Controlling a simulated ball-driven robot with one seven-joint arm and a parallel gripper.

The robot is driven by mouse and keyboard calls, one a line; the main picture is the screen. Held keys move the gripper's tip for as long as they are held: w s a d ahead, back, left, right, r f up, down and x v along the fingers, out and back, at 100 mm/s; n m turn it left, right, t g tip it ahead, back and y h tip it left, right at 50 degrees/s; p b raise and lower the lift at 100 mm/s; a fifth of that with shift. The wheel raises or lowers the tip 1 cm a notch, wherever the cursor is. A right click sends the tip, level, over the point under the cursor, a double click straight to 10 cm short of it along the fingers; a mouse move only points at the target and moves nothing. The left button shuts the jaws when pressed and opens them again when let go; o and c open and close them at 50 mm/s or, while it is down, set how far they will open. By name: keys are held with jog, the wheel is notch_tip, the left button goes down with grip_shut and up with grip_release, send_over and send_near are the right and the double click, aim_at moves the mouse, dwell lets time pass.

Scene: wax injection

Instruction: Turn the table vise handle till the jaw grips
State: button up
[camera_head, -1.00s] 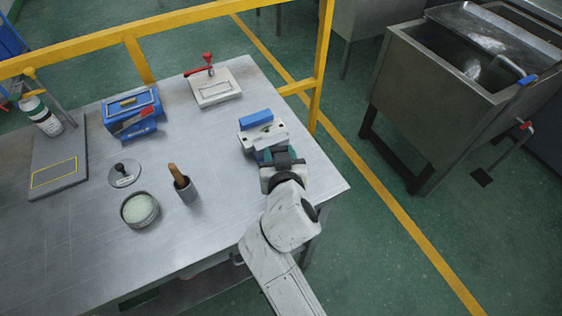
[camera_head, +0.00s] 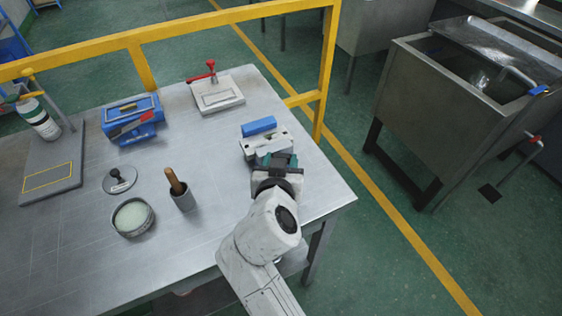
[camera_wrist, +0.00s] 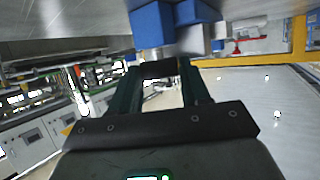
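The table vise (camera_head: 262,143) stands near the table's right edge, a pale grey body with a blue block (camera_head: 259,126) at its far side. My gripper (camera_head: 277,160) is at the vise's near side, and its wrist hides the handle in the head view. In the wrist view, my gripper's two dark green fingers (camera_wrist: 160,78) stand apart, with a dark bar (camera_wrist: 158,68) across between their tips. I cannot tell whether they press on it. Blue and grey vise parts (camera_wrist: 152,24) show just beyond the tips. The jaw gap cannot be made out.
On the steel table (camera_head: 85,245) are a mortar-like cup with a wooden handle (camera_head: 182,193), a round dish (camera_head: 133,217), a blue box (camera_head: 131,119) and a red-handled clamp plate (camera_head: 216,92). A yellow rail (camera_head: 140,62) runs behind. A steel sink (camera_head: 430,100) stands right.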

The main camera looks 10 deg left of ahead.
jog(key=o, duration=0.4)
jog(key=v, duration=1)
jog(key=shift+s+r, duration=0.1)
jog(key=shift+s, duration=0.3)
jog(key=shift+c, duration=0.2)
